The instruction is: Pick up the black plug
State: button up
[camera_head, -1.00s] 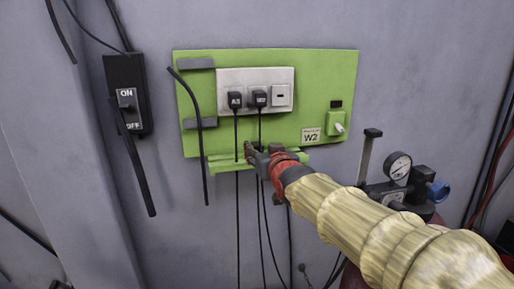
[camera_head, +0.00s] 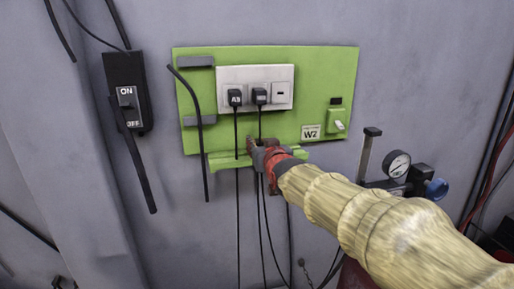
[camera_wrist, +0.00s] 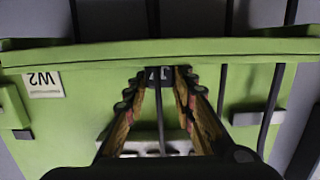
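Two black plugs sit in the white socket panel (camera_head: 277,75) on the green board. The left plug (camera_head: 235,97) and the right plug (camera_head: 259,96) have thin black cables hanging down. My gripper (camera_head: 253,147) is below them at the green ledge (camera_head: 222,163), over the right plug's cable line. In the wrist view, my gripper (camera_wrist: 160,78) is open, its fingers on either side of a small black piece with white lettering (camera_wrist: 158,73) near the ledge (camera_wrist: 75,53). Whether they touch it is unclear. The socket panel (camera_wrist: 150,149) is partly hidden behind my gripper.
A W2 label (camera_head: 311,132) and a green switch (camera_head: 337,122) are at the board's right. A black ON/OFF box (camera_head: 127,95) is on the wall to the left. A pressure gauge (camera_head: 398,164) stands at the right, close to my arm.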

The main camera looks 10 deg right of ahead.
jog(key=c, duration=0.5)
jog(key=shift+r, duration=0.15)
jog(key=shift+s+r+b, duration=0.2)
jog(key=shift+r+b, duration=0.05)
jog(key=shift+b, duration=0.05)
notch_tip(320, 180, up, 6)
jog(key=shift+r, duration=0.15)
jog(key=shift+s+r+p, duration=0.35)
jog(key=shift+s+p, duration=0.75)
jog(key=shift+s, duration=2.15)
jog(key=shift+s+r+p, duration=0.3)
jog(key=shift+s+p, duration=0.8)
jog(key=shift+s, duration=2.2)
jog(key=shift+s+r+p, duration=0.35)
jog(key=shift+s+p, duration=0.75)
jog(key=shift+s, duration=2.15)
